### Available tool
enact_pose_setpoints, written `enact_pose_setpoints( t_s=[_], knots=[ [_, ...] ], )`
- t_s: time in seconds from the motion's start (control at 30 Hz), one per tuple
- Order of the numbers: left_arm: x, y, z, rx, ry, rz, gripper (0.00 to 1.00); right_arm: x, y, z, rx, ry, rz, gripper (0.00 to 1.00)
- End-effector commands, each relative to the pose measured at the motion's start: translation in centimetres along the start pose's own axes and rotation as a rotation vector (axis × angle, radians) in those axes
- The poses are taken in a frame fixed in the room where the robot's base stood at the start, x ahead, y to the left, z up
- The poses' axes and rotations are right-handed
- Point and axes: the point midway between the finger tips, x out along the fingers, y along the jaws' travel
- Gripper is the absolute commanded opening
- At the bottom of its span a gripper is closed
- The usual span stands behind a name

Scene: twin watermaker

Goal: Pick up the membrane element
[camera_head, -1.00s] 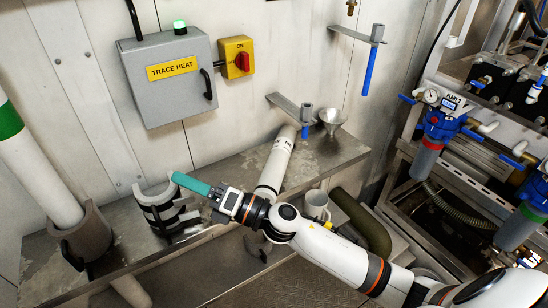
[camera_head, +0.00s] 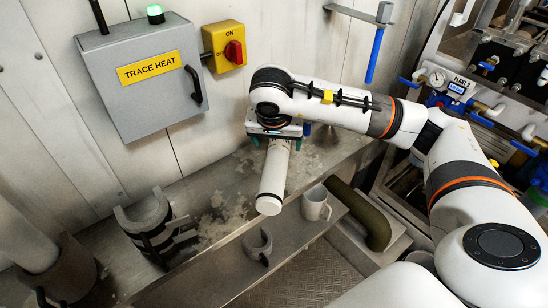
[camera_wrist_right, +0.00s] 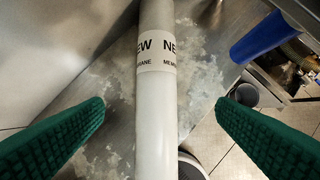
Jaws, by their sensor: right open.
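The membrane element (camera_head: 273,180) is a long white cylinder lying tilted over the metal bench in the head view. Its near end cap faces me, and its far part is hidden behind my right gripper. In the right wrist view the membrane element (camera_wrist_right: 156,115) runs top to bottom through the middle, with a label reading "NEW MEMBRANE". My right gripper (camera_head: 277,142) is over its upper part. In the right wrist view the green fingers of the gripper (camera_wrist_right: 161,104) are wide open, one on each side of the cylinder, with clear gaps. My left gripper is not in view.
A mug (camera_head: 316,204) and a dark green curved pipe (camera_head: 362,215) stand right of the cylinder. A curved bracket (camera_head: 258,246) is below it. A half-round cradle (camera_head: 147,216) stands left on the bench (camera_head: 205,205). The grey trace heat box (camera_head: 145,85) is on the wall.

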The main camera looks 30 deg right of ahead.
Motion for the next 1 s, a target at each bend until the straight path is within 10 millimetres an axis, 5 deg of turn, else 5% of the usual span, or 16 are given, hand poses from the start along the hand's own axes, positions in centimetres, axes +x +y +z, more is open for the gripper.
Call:
enact_pose_setpoints(
  t_s=[0.2,0.7,1.0],
  knots=[
    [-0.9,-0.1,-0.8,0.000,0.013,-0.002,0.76,3.8,0.0,-0.1,0.002,0.007,-0.001,0.80],
    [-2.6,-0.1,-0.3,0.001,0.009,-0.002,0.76,9.4,0.6,-0.3,0.002,0.008,0.001,0.80],
    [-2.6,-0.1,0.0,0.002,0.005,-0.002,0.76,10.4,0.6,-0.3,0.001,0.005,0.004,0.80]
  ],
)
